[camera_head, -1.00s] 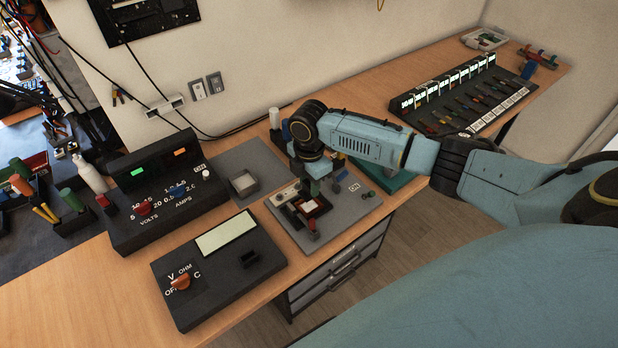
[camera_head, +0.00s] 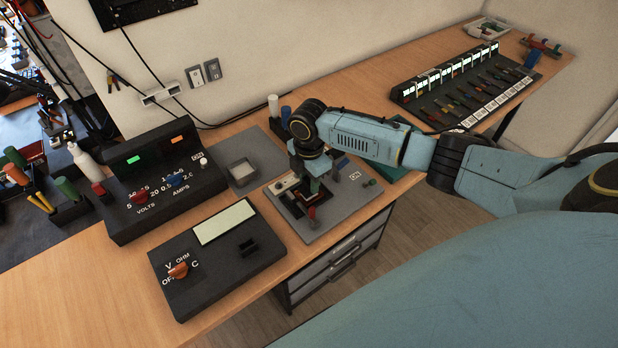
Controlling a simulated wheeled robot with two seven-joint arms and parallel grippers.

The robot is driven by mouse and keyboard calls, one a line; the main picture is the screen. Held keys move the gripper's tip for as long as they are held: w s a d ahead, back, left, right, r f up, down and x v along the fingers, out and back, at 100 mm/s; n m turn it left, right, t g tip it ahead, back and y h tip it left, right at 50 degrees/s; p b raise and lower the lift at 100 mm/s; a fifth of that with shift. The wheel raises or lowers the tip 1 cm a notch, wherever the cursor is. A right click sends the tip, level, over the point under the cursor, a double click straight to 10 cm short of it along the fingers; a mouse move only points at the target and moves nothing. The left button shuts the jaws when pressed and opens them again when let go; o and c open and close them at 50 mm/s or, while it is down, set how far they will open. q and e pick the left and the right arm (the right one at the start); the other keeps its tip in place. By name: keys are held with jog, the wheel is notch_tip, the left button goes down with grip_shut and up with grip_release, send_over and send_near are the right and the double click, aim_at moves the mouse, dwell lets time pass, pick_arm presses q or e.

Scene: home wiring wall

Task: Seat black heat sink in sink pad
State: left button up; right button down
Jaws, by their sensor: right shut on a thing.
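The sink pad (camera_head: 292,206) is a small square with a dark frame and reddish border on the grey board (camera_head: 325,222), in the middle of the head view. My right gripper (camera_head: 310,190) reaches in from the right and points down over the pad. It is shut on a small dark thing, likely the black heat sink, mostly hidden by the fingers. I cannot tell whether the heat sink touches the pad. My left gripper is not in view.
A black multimeter (camera_head: 215,262) stands at the front left and a black power supply (camera_head: 165,190) behind it. A black sloped rack (camera_head: 465,90) stands at the far right. The bench's front edge runs close to the board.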

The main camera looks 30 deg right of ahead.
aim_at(309, 180)
jog(key=shift+p, duration=0.9)
dwell(1.1)
jog(key=shift+f+b, duration=0.45)
jog(key=shift+f, duration=0.3)
jog(key=c, duration=0.9)
grip_release()
jog(key=shift+c, duration=0.2)
notch_tip(309, 180, up, 13)
jog(key=p, duration=0.1)
jog(key=shift+r+p, duration=0.2)
jog(key=shift+p, duration=0.2)
